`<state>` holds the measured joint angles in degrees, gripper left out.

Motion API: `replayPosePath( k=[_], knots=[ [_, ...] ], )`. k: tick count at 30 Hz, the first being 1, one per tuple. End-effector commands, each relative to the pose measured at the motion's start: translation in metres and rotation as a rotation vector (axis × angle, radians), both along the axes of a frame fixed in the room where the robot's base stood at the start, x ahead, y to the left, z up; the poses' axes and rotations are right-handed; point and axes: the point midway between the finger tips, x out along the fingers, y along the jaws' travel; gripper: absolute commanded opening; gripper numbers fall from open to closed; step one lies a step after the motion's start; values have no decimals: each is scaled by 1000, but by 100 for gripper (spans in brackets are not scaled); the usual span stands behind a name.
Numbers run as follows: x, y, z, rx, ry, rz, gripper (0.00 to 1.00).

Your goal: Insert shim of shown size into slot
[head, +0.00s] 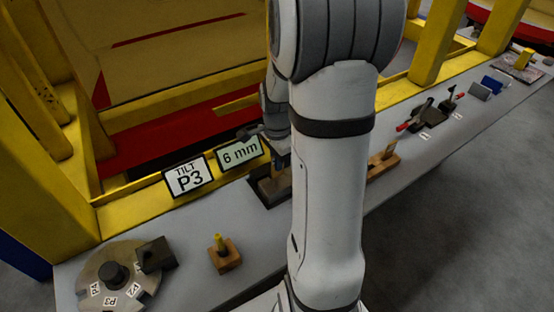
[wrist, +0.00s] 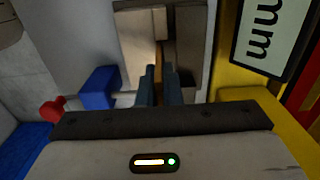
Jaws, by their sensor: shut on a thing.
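My gripper (wrist: 158,84) is shut on a thin orange-brown shim (wrist: 158,60), which shows between the two dark blue fingers in the wrist view. The shim's far end lines up with the narrow gap in a grey-brown slotted block (wrist: 130,45); I cannot tell how deep it sits in the gap. In the head view the dark block (head: 266,193) lies on the bench, with my gripper (head: 283,160) just above it and partly hidden by my arm.
A sign (head: 188,178) reads "TILT P3". A round labelled disc (head: 90,270) and a wooden block with a yellow peg (head: 225,256) are at the left. A wooden holder (head: 383,160) and dark tools (head: 430,116) are at the right.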

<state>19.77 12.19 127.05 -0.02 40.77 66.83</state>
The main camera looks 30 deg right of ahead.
Motion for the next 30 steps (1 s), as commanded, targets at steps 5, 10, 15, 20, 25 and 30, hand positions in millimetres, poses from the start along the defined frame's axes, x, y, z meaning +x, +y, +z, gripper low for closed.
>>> replayPosePath(
  k=[5,10,15,20,25,30],
  knots=[
    [0,0,-6,0,0,0,0],
    [0,0,-10,0,0,0,0],
    [0,0,-14,0,0,0,0],
    [0,0,-18,0,0,0,0],
    [0,0,-22,0,0,0,0],
    [0,0,-27,0,-1,0,0]
  ],
)
